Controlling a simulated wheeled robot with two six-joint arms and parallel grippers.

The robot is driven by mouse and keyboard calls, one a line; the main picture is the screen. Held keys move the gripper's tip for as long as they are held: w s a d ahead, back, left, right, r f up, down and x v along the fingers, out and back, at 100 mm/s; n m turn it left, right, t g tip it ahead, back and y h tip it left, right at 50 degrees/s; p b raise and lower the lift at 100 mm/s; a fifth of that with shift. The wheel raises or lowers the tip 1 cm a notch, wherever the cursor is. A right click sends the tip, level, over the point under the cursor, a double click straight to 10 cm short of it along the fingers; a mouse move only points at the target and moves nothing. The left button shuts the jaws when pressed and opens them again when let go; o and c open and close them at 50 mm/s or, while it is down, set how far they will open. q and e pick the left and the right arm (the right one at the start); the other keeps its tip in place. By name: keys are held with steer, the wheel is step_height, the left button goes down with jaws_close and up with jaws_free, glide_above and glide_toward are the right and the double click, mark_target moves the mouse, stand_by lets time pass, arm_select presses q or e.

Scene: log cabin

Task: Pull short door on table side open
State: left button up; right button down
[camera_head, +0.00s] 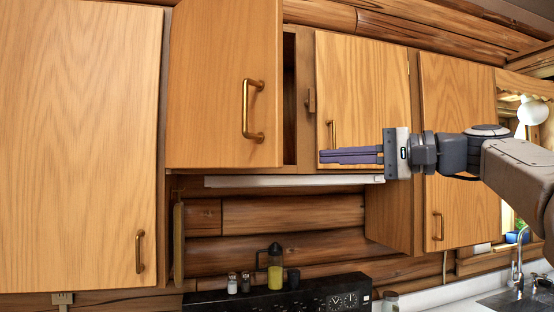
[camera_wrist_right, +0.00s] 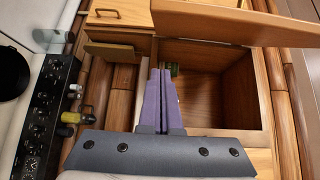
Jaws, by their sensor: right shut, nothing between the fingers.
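The left short oak door (camera_head: 215,60) stands ajar above the range, with a dark gap along its right edge. Its brass handle (camera_head: 246,112) faces me. In the right wrist view the door (camera_wrist_right: 235,20) stands out at the top, beside the open cabinet interior (camera_wrist_right: 205,85). A second short door (camera_head: 365,80) to its right looks closed; its handle (camera_head: 332,132) shows just above the fingers. My right gripper (camera_head: 322,156) is shut and empty, pointing left in front of this second door's lower part, clear of the left door's handle. My left gripper is out of view.
A tall door (camera_head: 75,130) is at far left and another (camera_head: 458,150) at right. A pale hood strip (camera_head: 290,181) runs below the short doors. The black range (camera_head: 290,297) holds shakers and a bottle (camera_head: 275,265). A sink (camera_head: 515,298) is lower right.

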mark_target(271, 153)
steer(key=shift+w+a+r+p, duration=0.1)
steer(key=shift+a+p, duration=0.7)
steer(key=shift+a, duration=1.1)
steer(key=shift+w+a+r+p, duration=0.15)
steer(key=shift+a+p, duration=0.7)
steer(key=shift+a, duration=1)
steer(key=shift+w+a+r+p, duration=0.1)
steer(key=shift+a+p, duration=0.7)
steer(key=shift+a, duration=1.1)
